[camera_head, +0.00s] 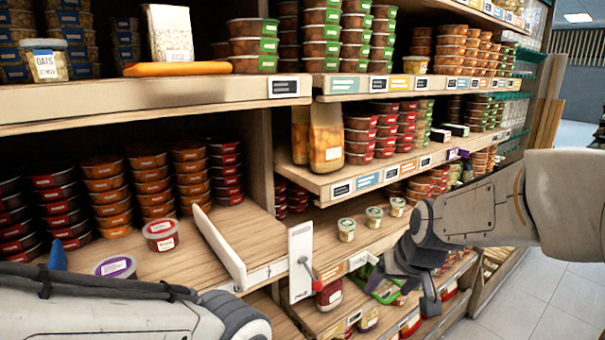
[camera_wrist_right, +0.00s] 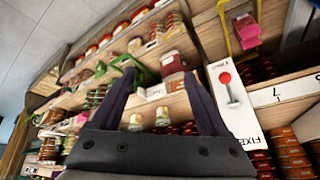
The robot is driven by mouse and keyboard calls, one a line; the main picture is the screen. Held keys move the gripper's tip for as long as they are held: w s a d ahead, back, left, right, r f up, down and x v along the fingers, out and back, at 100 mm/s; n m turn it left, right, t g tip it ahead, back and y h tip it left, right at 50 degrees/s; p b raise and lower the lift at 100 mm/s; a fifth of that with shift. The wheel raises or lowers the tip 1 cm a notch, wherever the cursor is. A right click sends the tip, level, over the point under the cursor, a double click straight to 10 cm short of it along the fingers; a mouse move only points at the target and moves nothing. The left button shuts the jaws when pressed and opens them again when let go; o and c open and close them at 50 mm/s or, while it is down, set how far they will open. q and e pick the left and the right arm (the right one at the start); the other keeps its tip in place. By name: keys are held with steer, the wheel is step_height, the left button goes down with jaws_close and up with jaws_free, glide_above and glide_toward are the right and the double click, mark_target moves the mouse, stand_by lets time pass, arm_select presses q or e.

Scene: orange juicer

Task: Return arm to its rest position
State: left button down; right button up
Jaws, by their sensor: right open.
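My right arm comes in from the right in the head view. Its gripper (camera_head: 412,278) is out in front of the shelves, beside the lower tiers. In the right wrist view the two dark fingers (camera_wrist_right: 158,82) are spread apart, with nothing held between them; jars on the shelves show behind the gap. My left arm lies across the bottom left of the head view; its gripper does not show.
A white panel (camera_head: 301,245) with a red-knobbed lever (camera_head: 316,285) stands at the shelf edge left of my right gripper. Small jars (camera_head: 346,230) stand behind the gripper. Wooden shelves (camera_head: 170,92) of stacked tubs fill the left and middle. The floor (camera_head: 565,295) is clear at right.

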steer(key=s+d+f+g, duration=0.1)
steer(key=s+f+g, duration=0.2)
steer(key=s+f, duration=0.75)
steer(key=s+a+r+n+g, duration=0.1)
steer(key=s+a+r+n, duration=0.2)
steer(key=s+a, duration=0.3)
steer(key=s+a+r+n+g, duration=0.1)
steer(key=s+a+r+n, duration=0.2)
steer(key=s+a, duration=0.4)
steer(key=shift+s+a+n, duration=0.25)
steer(key=shift+s+n, duration=0.55)
steer(key=shift+s, duration=0.2)
